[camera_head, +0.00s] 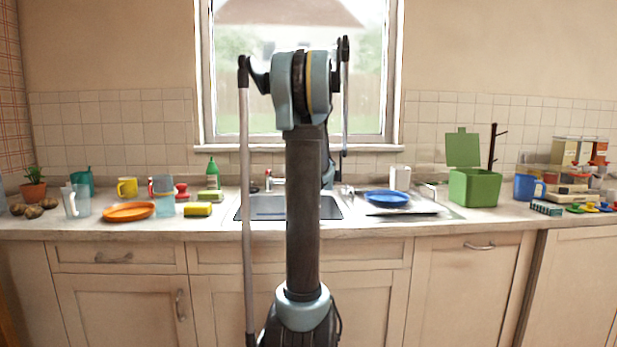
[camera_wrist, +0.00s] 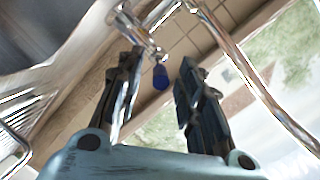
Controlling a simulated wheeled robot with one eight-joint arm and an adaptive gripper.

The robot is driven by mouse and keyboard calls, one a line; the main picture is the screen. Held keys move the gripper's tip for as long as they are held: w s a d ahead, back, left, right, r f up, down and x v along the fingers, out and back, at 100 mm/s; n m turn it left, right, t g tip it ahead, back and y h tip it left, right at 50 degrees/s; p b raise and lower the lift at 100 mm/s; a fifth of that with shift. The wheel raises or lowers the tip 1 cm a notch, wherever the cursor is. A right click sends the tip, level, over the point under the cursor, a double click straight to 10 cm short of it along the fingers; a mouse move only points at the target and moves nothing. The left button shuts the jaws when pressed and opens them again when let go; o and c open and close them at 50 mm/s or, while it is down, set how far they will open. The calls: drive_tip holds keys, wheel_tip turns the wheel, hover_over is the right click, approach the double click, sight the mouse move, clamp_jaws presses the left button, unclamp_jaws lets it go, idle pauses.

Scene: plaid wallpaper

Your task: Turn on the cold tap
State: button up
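A chrome tap with a blue-marked handle (camera_wrist: 160,76) is in the wrist view, just beyond and between my fingertips. My gripper (camera_wrist: 158,62) is open, with one dark finger on each side of the blue marker. I cannot tell whether either finger touches the tap. In the head view, a chrome tap with a red mark (camera_head: 269,180) stands at the back left of the sink (camera_head: 262,211). My arm hides the middle of the sink and most of my gripper there.
A curved chrome pipe (camera_wrist: 262,88) passes close to the right finger in the wrist view. A blue plate (camera_head: 387,197) lies right of the sink. A yellow sponge (camera_head: 198,209) and green bottle (camera_head: 212,174) stand left of it. The window (camera_head: 225,70) is behind.

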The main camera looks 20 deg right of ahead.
drive_tip(key=shift+x, duration=1.15)
clamp_jaws()
